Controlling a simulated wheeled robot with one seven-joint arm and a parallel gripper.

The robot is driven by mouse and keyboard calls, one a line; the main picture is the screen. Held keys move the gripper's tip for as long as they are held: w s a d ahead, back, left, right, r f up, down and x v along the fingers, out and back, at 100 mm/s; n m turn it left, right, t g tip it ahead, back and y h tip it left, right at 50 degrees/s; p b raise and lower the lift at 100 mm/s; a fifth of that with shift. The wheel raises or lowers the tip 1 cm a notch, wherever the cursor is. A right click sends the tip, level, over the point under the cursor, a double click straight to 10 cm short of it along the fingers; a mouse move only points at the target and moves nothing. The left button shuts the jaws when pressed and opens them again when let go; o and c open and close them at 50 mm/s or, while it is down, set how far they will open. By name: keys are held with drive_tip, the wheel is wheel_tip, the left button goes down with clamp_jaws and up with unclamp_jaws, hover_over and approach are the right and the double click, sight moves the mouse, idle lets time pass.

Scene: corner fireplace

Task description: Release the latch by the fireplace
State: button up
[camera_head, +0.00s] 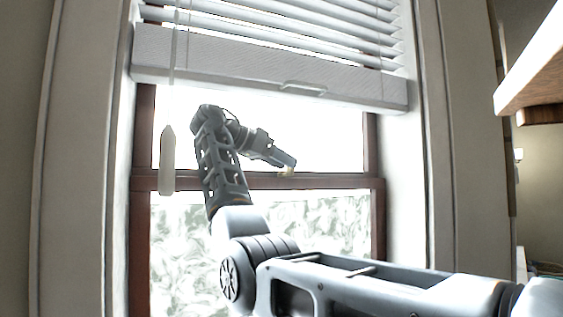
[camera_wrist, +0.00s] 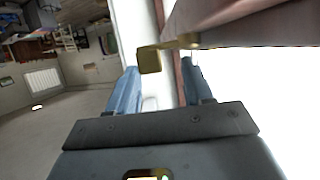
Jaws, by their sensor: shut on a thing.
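The brass latch (camera_head: 287,172) sits on the middle rail of the window, at the far end of my arm. In the wrist view it is a gold bar with a blocky end (camera_wrist: 149,61), lying against the dark red-brown rail. My gripper (camera_head: 291,163) reaches the latch from the upper left. In the wrist view its two blue-grey fingers (camera_wrist: 160,70) stand apart with the latch's blocky end between their tips, and it is shut on the latch. In the head view the fingers partly hide the latch.
The brown window rail (camera_head: 330,181) runs across between bright upper glass and frosted lower glass. White blinds (camera_head: 270,67) hang above my arm, with a pull tassel (camera_head: 167,160) at left. A wooden shelf (camera_head: 535,75) juts in at upper right.

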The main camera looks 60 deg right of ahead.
drive_tip(key=o, duration=1.1)
drive_tip(key=shift+c, duration=0.2)
drive_tip(key=shift+s, duration=0.1)
